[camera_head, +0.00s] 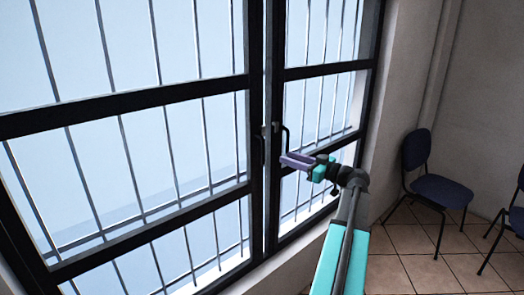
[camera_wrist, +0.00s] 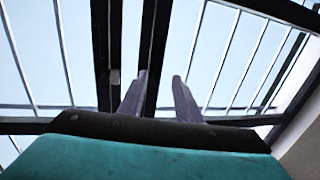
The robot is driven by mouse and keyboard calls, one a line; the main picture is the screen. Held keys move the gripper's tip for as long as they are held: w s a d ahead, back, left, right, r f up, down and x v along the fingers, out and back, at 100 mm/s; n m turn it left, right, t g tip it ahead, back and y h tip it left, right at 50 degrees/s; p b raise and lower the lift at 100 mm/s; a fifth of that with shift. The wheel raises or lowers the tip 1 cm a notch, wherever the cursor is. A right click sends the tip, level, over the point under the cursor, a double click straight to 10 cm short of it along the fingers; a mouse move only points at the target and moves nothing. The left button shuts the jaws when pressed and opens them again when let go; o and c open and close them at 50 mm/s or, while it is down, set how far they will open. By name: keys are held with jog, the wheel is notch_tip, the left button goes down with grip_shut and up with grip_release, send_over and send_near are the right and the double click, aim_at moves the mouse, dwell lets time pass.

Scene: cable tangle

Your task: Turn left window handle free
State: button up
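The window has two dark-framed sashes meeting at a central post. The left window handle (camera_head: 259,151) is a dark upright bar on the left sash's inner edge, hard to tell from the frame. A second dark handle (camera_head: 286,136) hangs on the right sash, with small grey fittings between the two. My gripper (camera_head: 284,160) is in front of the right sash, just right of and slightly below the left handle, apart from it. No handle can be made out clearly there.
Vertical bars stand behind the glass. A sill (camera_head: 290,262) runs below the window. A blue chair (camera_head: 440,188) stands on the tiled floor at right, with part of another at the picture's edge. Bare floor (camera_head: 400,268) lies right of my arm.

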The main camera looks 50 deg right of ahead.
aim_at(263, 150)
jog(key=shift+w+a+p, duration=0.25)
jog(key=shift+w+p, duration=0.55)
jog(key=shift+w, duration=1.35)
jog(key=shift+w+a+p, duration=0.3)
jog(key=shift+w+p, duration=0.5)
jog(key=shift+w, duration=1.3)
jog(key=shift+w+a+p, duration=0.25)
jog(key=shift+w+p, duration=0.55)
jog(key=shift+w, duration=1.35)
